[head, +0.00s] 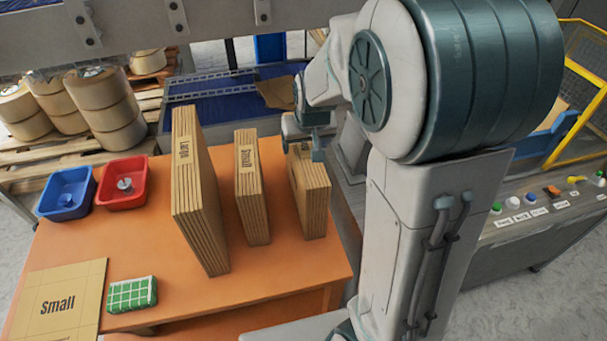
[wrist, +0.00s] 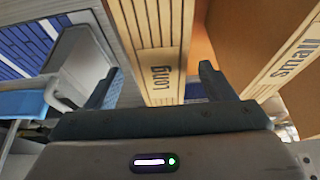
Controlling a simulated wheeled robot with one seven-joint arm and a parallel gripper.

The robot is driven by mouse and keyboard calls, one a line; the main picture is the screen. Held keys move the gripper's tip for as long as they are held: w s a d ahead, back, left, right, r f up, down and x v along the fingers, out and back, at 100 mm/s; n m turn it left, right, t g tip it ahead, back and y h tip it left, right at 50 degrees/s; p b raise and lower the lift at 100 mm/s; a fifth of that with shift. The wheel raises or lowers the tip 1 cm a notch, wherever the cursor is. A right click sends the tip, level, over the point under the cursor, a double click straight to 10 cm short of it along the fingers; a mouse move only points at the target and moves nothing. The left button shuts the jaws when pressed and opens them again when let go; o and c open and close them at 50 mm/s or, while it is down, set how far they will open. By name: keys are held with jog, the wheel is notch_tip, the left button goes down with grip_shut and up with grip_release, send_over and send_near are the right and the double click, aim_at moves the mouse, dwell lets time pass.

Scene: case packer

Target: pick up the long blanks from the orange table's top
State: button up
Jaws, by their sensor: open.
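The long blanks (head: 313,205) stand upright as a stack of brown cardboard at the right end of the orange table (head: 300,268). In the wrist view the stack, labelled "Long" (wrist: 165,55), stands between the fingers of my gripper (wrist: 158,82). The fingers are apart, one on each side of the stack, with a gap visible on both sides. In the head view my gripper (head: 303,148) is at the stack's top far end and partly covers it.
A "Small" stack (head: 252,200) stands close left of the long blanks, then a taller "Large" stack (head: 198,200). A red bin (head: 122,198), a blue bin (head: 66,208), a green-and-white box (head: 132,294) and a flat "Small" sheet (head: 60,302) are further left.

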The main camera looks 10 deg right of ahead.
jog(key=shift+x, duration=2.55)
jog(key=shift+w+r, duration=0.1)
jog(key=shift+w, duration=0.05)
grip_shut()
